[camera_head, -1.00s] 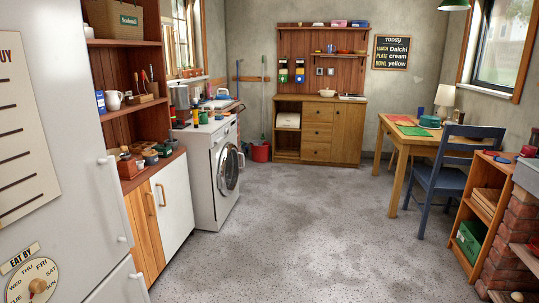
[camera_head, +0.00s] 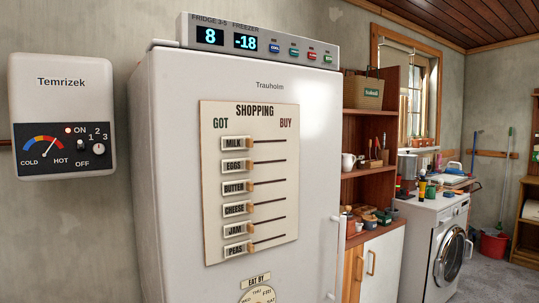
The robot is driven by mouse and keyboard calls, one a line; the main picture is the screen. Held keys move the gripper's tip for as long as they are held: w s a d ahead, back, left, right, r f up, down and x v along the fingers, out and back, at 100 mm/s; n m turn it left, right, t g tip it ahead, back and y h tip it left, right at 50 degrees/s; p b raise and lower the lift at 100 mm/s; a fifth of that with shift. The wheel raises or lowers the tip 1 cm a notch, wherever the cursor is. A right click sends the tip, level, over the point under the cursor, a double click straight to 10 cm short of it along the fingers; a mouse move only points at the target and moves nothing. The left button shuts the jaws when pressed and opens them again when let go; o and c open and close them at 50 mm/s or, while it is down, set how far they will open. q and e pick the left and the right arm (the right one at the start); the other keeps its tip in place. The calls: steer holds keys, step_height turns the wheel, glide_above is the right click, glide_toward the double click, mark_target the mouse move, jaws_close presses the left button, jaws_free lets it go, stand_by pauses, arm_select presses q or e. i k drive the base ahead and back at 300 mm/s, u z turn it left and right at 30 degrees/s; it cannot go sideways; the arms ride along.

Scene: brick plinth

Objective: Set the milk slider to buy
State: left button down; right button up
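The shopping board (camera_head: 272,225) is fixed to the front of the white fridge, with GOT at its left and BUY at its right. The milk slider (camera_head: 251,143) is the top one. Its small wooden knob sits at the left end of its slot, on the GOT side beside the MILK label (camera_head: 233,144). The slot runs clear to the right towards BUY. The sliders below it also sit at the left. Neither of my grippers shows in the view.
The fridge (camera_head: 170,180) has a display panel (camera_head: 262,42) on top and a door handle (camera_head: 337,255) at its right edge. An EAT BY dial (camera_head: 258,295) is partly cut off below the board. A heater control box (camera_head: 62,115) hangs on the wall at left. Shelves and a washing machine (camera_head: 437,245) stand at right.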

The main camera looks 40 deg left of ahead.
mark_target(228, 143)
steer(key=u, duration=1.6)
